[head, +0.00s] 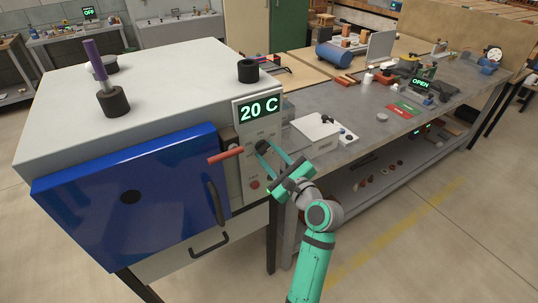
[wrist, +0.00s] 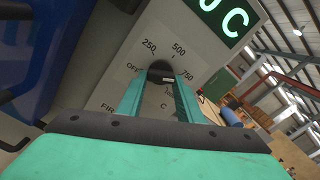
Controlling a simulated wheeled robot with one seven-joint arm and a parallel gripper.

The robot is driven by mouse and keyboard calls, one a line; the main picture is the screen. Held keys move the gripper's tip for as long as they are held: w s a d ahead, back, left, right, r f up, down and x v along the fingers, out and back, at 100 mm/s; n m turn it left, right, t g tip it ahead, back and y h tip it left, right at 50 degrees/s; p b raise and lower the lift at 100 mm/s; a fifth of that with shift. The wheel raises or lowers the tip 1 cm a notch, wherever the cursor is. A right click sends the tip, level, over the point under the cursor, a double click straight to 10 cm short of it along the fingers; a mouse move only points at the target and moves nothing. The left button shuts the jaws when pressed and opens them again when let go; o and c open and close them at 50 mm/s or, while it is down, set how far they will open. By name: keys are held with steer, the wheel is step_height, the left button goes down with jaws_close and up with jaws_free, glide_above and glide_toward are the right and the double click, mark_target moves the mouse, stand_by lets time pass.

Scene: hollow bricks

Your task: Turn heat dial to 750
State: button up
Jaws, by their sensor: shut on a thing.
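The heat dial (wrist: 160,67) is a dark knob on the pale control panel (wrist: 110,70) of the furnace. Printed marks OFF, 250, 500 and 750 run around it in the wrist view. My gripper (wrist: 163,82) is shut on the dial, one teal finger on each side. Where the dial's pointer stands I cannot tell, as the fingers cover part of it. In the head view my gripper (head: 267,154) reaches the panel from the right. The green display (head: 259,109) above reads 20 C.
The furnace's blue door (head: 130,195) and its red-orange handle (head: 226,156) are left of the panel. A red button (head: 255,185) is below the dial. A grey workbench (head: 370,125) with a white box (head: 315,132) stands close on the right. Floor at the front right is clear.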

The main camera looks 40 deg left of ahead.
steer(key=shift+s+a+f, duration=0.15)
steer(key=o, duration=1.1)
steer(key=shift+d, duration=0.2)
steer(key=v, duration=1)
steer(key=shift+d, duration=0.3)
